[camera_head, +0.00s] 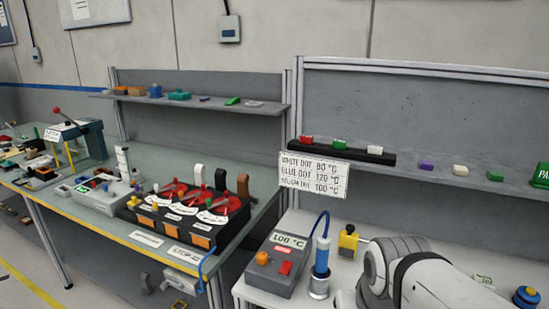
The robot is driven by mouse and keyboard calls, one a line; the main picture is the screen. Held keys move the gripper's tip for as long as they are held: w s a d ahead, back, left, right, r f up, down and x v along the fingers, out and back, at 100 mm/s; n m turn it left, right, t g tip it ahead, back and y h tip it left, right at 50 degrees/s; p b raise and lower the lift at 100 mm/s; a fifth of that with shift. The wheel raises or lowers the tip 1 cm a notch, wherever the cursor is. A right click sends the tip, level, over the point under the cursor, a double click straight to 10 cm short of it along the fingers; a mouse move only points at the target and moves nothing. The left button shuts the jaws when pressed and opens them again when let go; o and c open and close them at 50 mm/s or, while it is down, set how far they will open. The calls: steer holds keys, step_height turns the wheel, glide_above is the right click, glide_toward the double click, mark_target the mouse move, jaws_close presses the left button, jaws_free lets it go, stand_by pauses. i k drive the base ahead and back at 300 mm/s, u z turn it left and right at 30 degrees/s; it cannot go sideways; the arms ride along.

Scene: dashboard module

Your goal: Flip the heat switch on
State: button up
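A grey control box (276,264) stands on the white bench at the lower middle, with a display (289,239) that reads 100 °C. A blue-handled tool (322,256) stands upright in a metal holder (318,287) just right of the box, with a blue cable. My gripper is not in view; only white and grey links of my arm show at lower right.
A sign (313,174) listing dot colours and temperatures hangs above the box. A shelf (420,170) with small coloured parts runs above. The left bench holds a black tray (172,240) with red-topped fixtures.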

mark_target(286, 269)
steer(key=z, duration=2.2)
steer(key=k, duration=1.4)
steer(key=u, duration=1.85)
steer(key=i, duration=1)
steer(key=u, duration=0.1)
